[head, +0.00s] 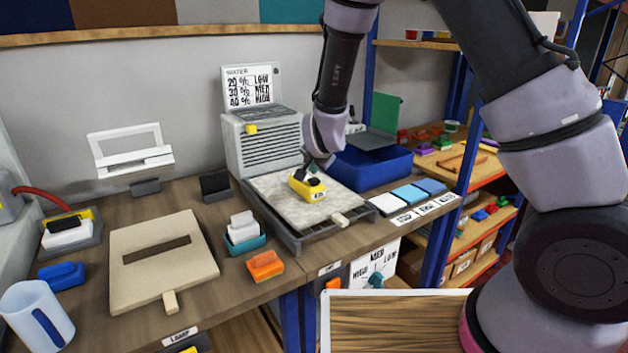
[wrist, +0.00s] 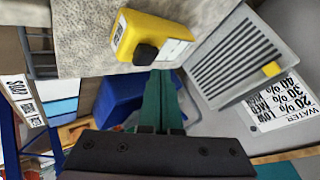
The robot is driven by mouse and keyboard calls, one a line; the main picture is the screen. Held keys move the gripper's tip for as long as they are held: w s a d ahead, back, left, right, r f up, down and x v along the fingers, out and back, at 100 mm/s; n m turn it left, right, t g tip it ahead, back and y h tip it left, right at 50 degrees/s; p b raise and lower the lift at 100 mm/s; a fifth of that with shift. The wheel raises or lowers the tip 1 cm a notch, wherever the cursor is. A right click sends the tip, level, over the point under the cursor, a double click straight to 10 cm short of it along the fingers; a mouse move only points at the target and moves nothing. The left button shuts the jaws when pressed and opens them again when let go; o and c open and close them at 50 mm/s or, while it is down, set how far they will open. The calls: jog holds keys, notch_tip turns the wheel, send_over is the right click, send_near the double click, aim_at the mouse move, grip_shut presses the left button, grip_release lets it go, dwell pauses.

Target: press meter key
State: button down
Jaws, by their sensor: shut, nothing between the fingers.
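The yellow meter (head: 309,188) lies on the grey rug piece on the tray. In the wrist view the meter (wrist: 165,32) shows a round black key (wrist: 145,54) on its near side, a pale panel and a small printed label. My gripper (head: 308,170) is just above and behind the meter in the head view. In the wrist view my gripper (wrist: 158,74) is shut and empty, its green fingers together. The fingertips are right beside the key; I cannot tell whether they touch it. The key is hard to make out in the head view.
The rug piece (head: 275,190) lies in a grey tray before a slatted grey unit (head: 262,143) with a WATER chart (head: 250,88). A blue bin (head: 370,165) stands right of it. An orange block (head: 265,265) and a teal holder (head: 244,238) stand at the left front.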

aim_at(313, 181)
jog(key=shift+f, duration=0.2)
jog(key=shift+f, duration=0.2)
jog(key=shift+f, duration=0.5)
dwell(0.8)
jog(key=shift+r, duration=0.9)
jog(key=shift+r, duration=2.5)
